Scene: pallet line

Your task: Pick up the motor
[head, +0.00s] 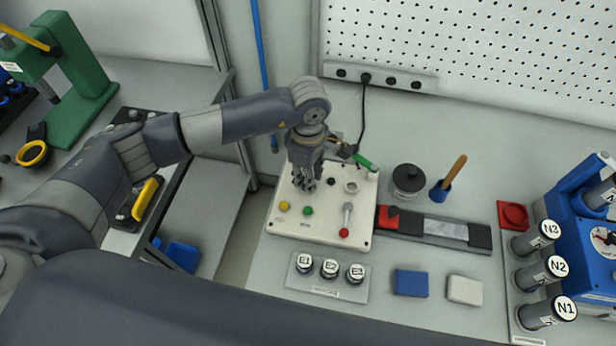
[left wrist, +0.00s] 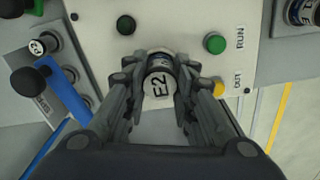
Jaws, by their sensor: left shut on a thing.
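My left gripper (head: 304,188) points down over the left part of a white control panel (head: 363,236). The cylinder is mostly hidden behind the fingers in the head view. I cannot tell whether its lower end touches the panel. My right gripper is not in view.
The panel has a yellow button (head: 284,205), a green button (head: 308,210) and a red-tipped lever (head: 345,231). In front stands a plate (head: 302,285) with several capped cylinders. Cylinders N1 (head: 549,313) and N2 (head: 544,272) stand right. A blue block (head: 411,283) lies between.

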